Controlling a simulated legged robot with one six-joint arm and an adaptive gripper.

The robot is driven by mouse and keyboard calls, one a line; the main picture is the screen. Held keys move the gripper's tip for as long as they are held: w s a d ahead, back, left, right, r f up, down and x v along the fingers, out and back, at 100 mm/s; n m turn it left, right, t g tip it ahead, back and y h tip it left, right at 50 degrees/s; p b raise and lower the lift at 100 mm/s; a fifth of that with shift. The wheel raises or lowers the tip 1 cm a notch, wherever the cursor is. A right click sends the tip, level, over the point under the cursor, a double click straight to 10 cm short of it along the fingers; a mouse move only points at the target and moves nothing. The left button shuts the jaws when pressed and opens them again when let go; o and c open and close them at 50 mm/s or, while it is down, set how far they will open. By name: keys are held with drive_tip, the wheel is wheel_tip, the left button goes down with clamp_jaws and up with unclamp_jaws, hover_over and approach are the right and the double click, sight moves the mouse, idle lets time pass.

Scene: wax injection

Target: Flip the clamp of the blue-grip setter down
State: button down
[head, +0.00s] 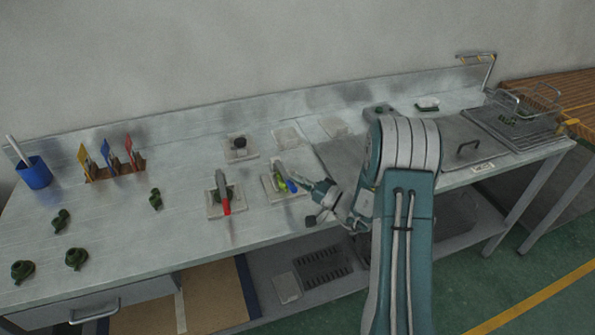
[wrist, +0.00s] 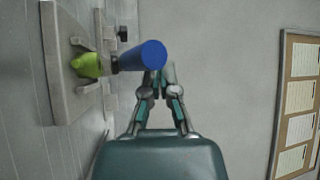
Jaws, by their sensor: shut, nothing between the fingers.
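The blue-grip setter (head: 291,186) sits on a light square plate (head: 271,188) near the middle of the bench, with a yellow-green part beside the grip. In the wrist view the blue grip (wrist: 143,57) sticks out from the plate (wrist: 62,65), past the yellow-green part (wrist: 88,66). My gripper (head: 312,187) is just right of the setter. In the wrist view my gripper (wrist: 161,84) is shut and empty, its tips close to the end of the blue grip. The grip partly covers the tips, so I cannot tell whether they touch.
A red-grip setter (head: 225,197) stands on its own plate to the left. A plate with a dark knob (head: 240,147) lies behind. A blue cup (head: 34,173), coloured tools in a holder (head: 110,169) and several dark green parts are at left. A wire basket (head: 523,108) is at right.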

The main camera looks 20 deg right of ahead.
drive_tip(key=shift+s+a+f, duration=0.15)
drive_tip(key=shift+f, duration=0.3)
drive_tip(key=shift+s+a+f, duration=0.1)
drive_tip(key=shift+f, duration=0.5)
drive_tip(key=shift+s+d, duration=0.1)
drive_tip(key=v, duration=1.2)
drive_tip(key=shift+f, duration=0.2)
